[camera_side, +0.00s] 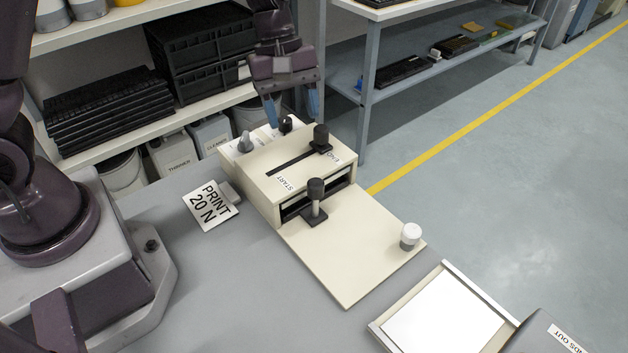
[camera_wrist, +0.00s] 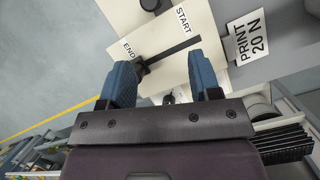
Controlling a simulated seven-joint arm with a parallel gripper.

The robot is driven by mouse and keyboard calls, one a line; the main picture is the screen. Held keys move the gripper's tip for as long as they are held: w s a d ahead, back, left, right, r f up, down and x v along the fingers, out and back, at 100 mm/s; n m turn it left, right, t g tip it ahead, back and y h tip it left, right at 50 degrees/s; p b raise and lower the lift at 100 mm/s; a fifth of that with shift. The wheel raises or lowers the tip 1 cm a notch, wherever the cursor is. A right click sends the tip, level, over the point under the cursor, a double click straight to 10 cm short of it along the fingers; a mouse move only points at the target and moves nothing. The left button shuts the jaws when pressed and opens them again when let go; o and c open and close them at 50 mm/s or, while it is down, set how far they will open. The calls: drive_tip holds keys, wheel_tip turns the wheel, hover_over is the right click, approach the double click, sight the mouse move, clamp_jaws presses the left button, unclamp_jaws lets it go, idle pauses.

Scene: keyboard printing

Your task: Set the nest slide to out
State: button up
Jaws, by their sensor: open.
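The cream printing machine (camera_side: 300,172) stands on the grey bench. A tall black-knobbed handle (camera_side: 315,198) stands upright at its front opening, on a dark block, and looks like the nest slide's; a bare cream plate (camera_side: 345,255) extends in front. A black knob also shows at the top edge of the wrist view (camera_wrist: 150,4). A second black knob (camera_side: 321,137) sits at the END of the top slot. My gripper (camera_side: 291,106) is open and empty, pointing down over the machine's back edge, away from the front handle. A small black knob (camera_wrist: 168,98) shows between its fingers.
A grey knob (camera_side: 245,143) is at the machine's back left. A white-capped post (camera_side: 411,234) stands at the plate's right corner. A PRINT 20 N sign (camera_side: 211,206) is on the left. A white tray (camera_side: 408,305) lies front right. Shelves stand behind.

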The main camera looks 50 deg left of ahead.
sight(315, 181)
drive_tip(key=d+f+n, duration=0.1)
drive_tip(key=d+f, duration=0.1)
drive_tip(key=f, duration=0.1)
drive_tip(key=d+f+n, duration=0.1)
drive_tip(key=d+f, duration=0.1)
drive_tip(key=f, duration=0.2)
drive_tip(key=d+f, duration=0.2)
drive_tip(key=f, duration=0.2)
drive_tip(key=shift+s+d+f+n+h, duration=0.15)
drive_tip(key=shift+d+f+n+h, duration=0.15)
drive_tip(key=shift+n, duration=0.1)
drive_tip(key=shift+r, duration=0.1)
clamp_jaws()
drive_tip(key=d, duration=1.5)
drive_tip(key=shift+d, duration=0.35)
